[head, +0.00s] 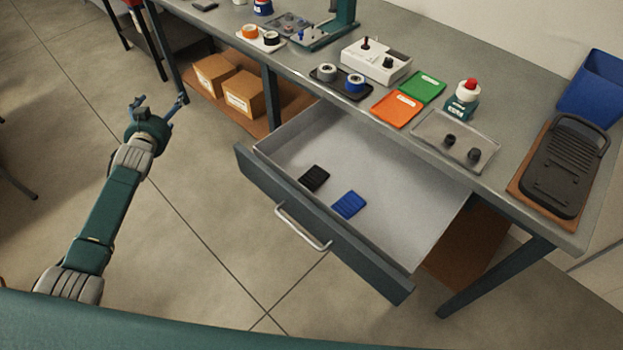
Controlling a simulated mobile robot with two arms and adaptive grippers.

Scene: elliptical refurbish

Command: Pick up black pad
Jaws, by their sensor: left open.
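A small black pad (314,178) lies flat in the open drawer (400,215), towards its left front part. A blue pad (348,204) lies beside it to the right, a little apart. My left gripper (160,101) is open and empty over the floor, left of the drawer and clearly away from the black pad. Its two fingers are spread apart. My right gripper is not in view.
The drawer is pulled out, with a metal handle (303,227) on its front. The workbench (535,90) above holds orange and green pads, tape rolls, a control box, a red-button unit and a black pedal. Cardboard boxes (243,92) stand on the lower shelf.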

